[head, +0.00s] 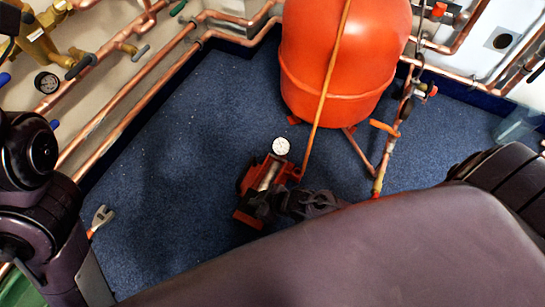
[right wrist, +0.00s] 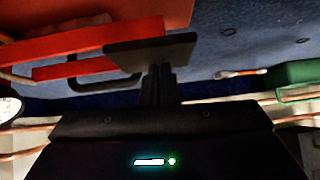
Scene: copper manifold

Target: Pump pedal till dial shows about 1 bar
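A red foot pump (head: 250,205) stands on the blue floor in the middle of the head view. Its round white dial (head: 281,146) sits just behind it; the needle is too small to read. The dial also shows, cut off, at the left edge of the right wrist view (right wrist: 9,108). My right gripper (head: 275,203) is over the near right part of the pump. In the right wrist view its fingers are together at a dark flat plate (right wrist: 150,48), apparently the pedal; I cannot tell whether they press it. My left arm is at the left, its gripper not visible.
A large orange tank (head: 340,60) stands behind the pump, with an orange hose running down in front of it. Copper pipes (head: 130,90) line the walls. A wrench (head: 100,219) lies on the floor at left. The blue floor (head: 165,180) left of the pump is clear.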

